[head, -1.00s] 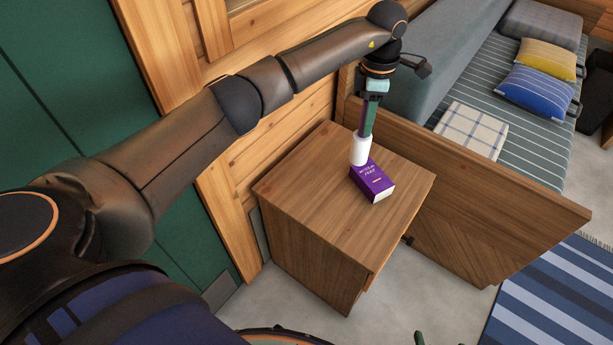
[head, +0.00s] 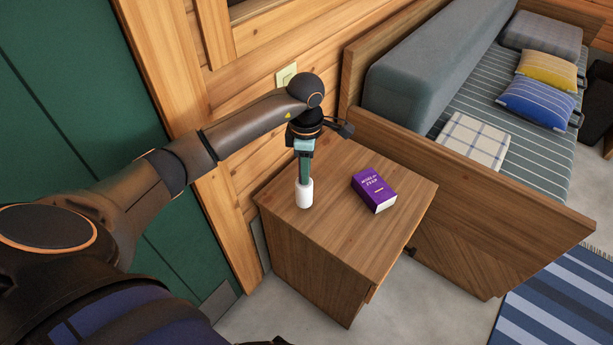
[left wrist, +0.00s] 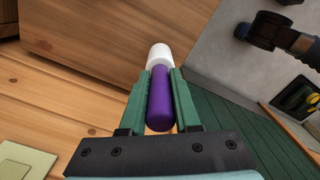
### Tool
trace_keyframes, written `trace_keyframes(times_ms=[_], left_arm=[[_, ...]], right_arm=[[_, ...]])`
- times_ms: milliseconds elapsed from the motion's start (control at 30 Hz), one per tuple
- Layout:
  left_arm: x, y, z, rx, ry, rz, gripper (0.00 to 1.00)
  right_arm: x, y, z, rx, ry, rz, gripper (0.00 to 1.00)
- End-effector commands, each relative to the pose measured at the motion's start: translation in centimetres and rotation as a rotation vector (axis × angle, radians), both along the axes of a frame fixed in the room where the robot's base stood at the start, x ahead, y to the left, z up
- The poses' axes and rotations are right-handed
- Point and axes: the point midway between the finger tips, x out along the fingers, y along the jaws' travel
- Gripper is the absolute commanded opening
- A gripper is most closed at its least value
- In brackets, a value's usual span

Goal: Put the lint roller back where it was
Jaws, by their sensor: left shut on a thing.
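The lint roller has a white roll (head: 305,194) and a purple handle, which shows in the left wrist view (left wrist: 161,98). My left gripper (head: 304,178) is shut on the handle, with a green finger on each side. The roller hangs upright, white end down, over the left part of the wooden nightstand top (head: 335,235). I cannot tell whether its lower end touches the top. My right gripper is not in view.
A purple box or book (head: 374,190) lies on the nightstand, right of the roller. The bed's wooden side panel (head: 470,205) stands close at the right. The wooden wall with a switch plate (head: 287,75) is behind. The nightstand's front part is clear.

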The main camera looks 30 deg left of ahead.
Motion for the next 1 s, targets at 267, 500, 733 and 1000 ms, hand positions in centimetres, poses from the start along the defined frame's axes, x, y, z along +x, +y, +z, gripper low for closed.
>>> trace_keyframes(times_ms=[267, 500, 733, 1000], left_arm=[[0.1, -0.1, -2.8, -0.001, -0.002, -0.001, 0.0], [0.1, -0.1, -2.9, -0.001, 0.0, -0.001, 0.0], [0.1, -0.1, -3.0, -0.001, 0.0, -0.001, 0.42], [0.1, -0.1, -3.0, -0.001, 0.0, -0.001, 0.6]], right_arm=[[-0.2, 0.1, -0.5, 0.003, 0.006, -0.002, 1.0], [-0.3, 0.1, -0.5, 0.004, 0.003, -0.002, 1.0], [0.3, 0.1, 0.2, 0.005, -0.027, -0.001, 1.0], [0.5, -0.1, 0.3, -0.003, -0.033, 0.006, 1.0]])
